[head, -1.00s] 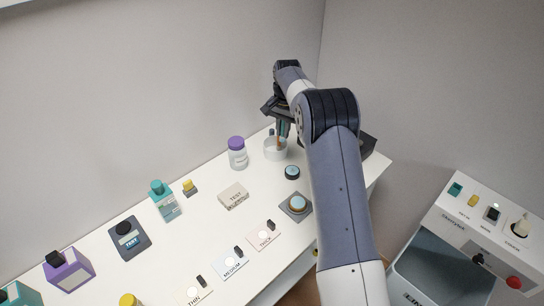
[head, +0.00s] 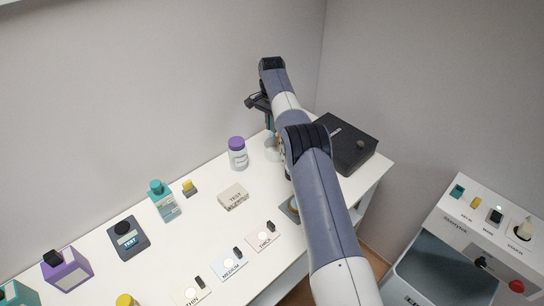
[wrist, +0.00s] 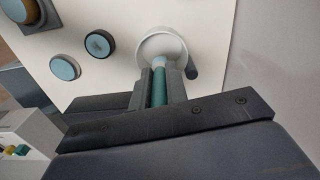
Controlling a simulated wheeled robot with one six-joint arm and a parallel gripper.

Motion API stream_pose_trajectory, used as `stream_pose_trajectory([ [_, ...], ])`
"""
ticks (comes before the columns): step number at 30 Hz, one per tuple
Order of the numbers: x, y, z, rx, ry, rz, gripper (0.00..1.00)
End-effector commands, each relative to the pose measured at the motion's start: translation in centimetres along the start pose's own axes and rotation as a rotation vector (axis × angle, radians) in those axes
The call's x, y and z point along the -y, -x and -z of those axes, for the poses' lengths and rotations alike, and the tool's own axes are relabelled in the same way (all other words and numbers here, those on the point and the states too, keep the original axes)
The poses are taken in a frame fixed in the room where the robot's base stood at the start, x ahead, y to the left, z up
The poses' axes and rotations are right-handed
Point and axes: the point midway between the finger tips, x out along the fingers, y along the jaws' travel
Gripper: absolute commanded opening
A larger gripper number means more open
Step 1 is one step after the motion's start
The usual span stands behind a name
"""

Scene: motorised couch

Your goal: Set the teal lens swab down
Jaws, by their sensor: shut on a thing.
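My gripper (wrist: 158,88) is shut on the teal lens swab (wrist: 159,86), whose teal shaft runs between the fingers in the wrist view. The swab's pale end points towards a round white cup (wrist: 148,42). I cannot tell whether that end is inside the cup or above it. A dark rod-like thing (wrist: 192,67) shows at the cup's edge. In the head view my gripper (head: 262,112) is at the back of the table, and my arm hides most of the cup (head: 271,150).
A purple-capped jar (head: 238,153) stands left of the cup. A black box (head: 347,143) sits right of my arm. A beige test block (head: 233,197) lies further forward.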

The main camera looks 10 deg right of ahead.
Motion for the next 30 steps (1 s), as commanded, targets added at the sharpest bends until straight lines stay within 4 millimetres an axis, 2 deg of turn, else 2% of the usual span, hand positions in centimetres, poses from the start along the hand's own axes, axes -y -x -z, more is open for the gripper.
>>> stream_pose_trajectory([
  [3, 0.0, -0.7, 0.0, 0.001, 0.0, -0.001, 0.0],
  [9, 0.0, -3.9, 0.0, 0.002, 0.001, -0.002, 0.0],
  [17, -0.1, -6.3, -0.1, 0.002, 0.001, -0.002, 0.0],
  [22, -0.1, -9.0, 0.0, 0.001, 0.001, -0.001, 0.0],
  [30, 0.0, -9.6, 0.0, -0.001, 0.001, 0.001, 0.0],
])
